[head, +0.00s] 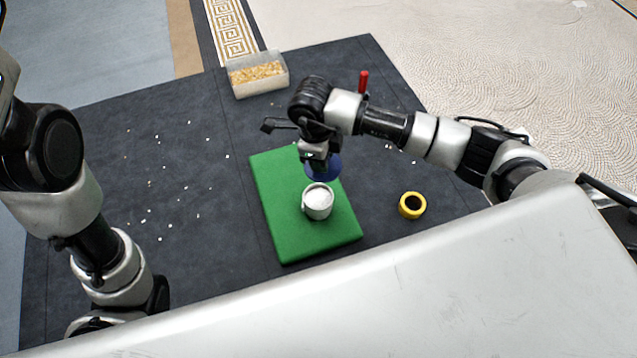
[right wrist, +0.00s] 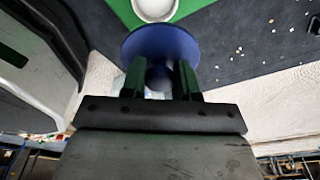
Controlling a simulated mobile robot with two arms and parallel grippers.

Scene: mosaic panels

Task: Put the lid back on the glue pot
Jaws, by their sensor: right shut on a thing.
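The glue pot (head: 317,212) is a small pale pot with white content, standing open on the green mat (head: 290,240). Its rim also shows at the top of the right wrist view (right wrist: 155,8). My right gripper (head: 318,165) is shut on the knob of the blue round lid (head: 329,168). In the right wrist view the lid (right wrist: 160,45) is a wide disc beyond the fingers (right wrist: 160,80). In the head view the lid appears just behind the pot, apart from its rim; its exact height is unclear. My left gripper is out of view.
A yellow ring, like a tape roll (head: 402,208), lies right of the mat. A clear box of tan bits (head: 238,90) stands at the back. A red upright thing (head: 363,80) shows behind my right arm. White chips dot the dark cover (head: 120,190), otherwise mostly free at left.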

